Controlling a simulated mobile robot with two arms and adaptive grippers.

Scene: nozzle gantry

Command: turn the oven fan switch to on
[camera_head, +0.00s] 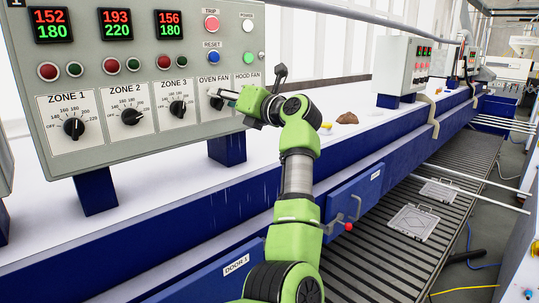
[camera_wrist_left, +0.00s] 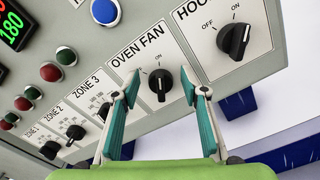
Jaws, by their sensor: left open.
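The oven fan switch (camera_wrist_left: 160,82) is a black rotary knob on a white plate marked OVEN FAN in the left wrist view. ON shows above the knob; the OFF side is partly covered by a finger. The knob's pointer setting is hard to tell. My left gripper (camera_wrist_left: 160,88) is open, one teal finger on each side of the knob; whether they touch it is unclear. In the head view the switch (camera_head: 216,103) is partly hidden by my left gripper (camera_head: 228,94). My right gripper is not in view.
The hood fan knob (camera_wrist_left: 233,40) is close on the right. The zone 3 knob (camera_head: 178,108) is on the left. Reset (camera_head: 212,57) and trip (camera_head: 212,23) buttons sit above. A conveyor (camera_head: 370,250) runs along the right.

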